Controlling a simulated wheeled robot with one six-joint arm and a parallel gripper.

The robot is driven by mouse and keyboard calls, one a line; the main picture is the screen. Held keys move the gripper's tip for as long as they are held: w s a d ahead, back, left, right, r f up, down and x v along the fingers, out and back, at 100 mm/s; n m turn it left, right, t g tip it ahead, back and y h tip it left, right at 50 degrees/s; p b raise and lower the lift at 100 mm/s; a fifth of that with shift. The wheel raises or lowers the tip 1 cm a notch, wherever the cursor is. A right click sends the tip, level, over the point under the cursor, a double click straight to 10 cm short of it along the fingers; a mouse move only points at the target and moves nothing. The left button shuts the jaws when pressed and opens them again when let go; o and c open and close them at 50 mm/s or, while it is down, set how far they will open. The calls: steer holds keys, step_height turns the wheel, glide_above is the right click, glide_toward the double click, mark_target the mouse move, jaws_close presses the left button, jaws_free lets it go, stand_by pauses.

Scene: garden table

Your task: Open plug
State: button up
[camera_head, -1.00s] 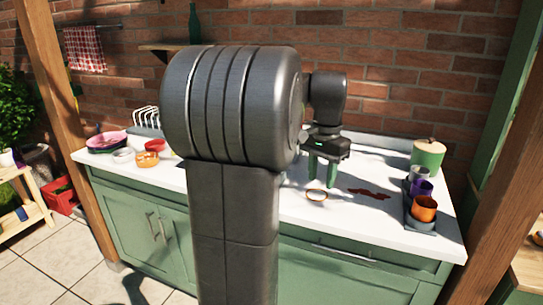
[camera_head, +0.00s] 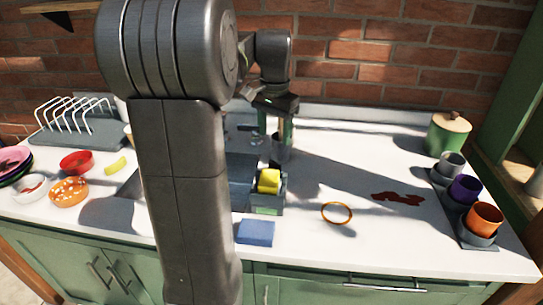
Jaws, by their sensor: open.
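My gripper (camera_head: 274,130) is open, with green fingers pointing down near the back of the white counter, behind the sponge holder. The sink (camera_head: 242,168) is a grey-blue recess in the counter, largely hidden behind my arm. I cannot make out a plug; the sink's bottom is hidden. A small grey upright object (camera_head: 281,148) stands just below the gripper's right finger; I cannot tell what it is or whether they touch.
A grey holder (camera_head: 267,207) with a yellow sponge (camera_head: 268,181) stands beside the sink, a blue sponge (camera_head: 256,232) in front. Cups, a green pot (camera_head: 447,134), bowls and a dish rack (camera_head: 75,125) flank the counter.

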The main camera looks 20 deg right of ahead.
step_height(320, 180, down, 9)
steer(key=shift+s+r+b, duration=0.1)
steer(key=shift+s+b, duration=0.05)
steer(key=shift+b, duration=0.2)
steer(key=c, duration=1)
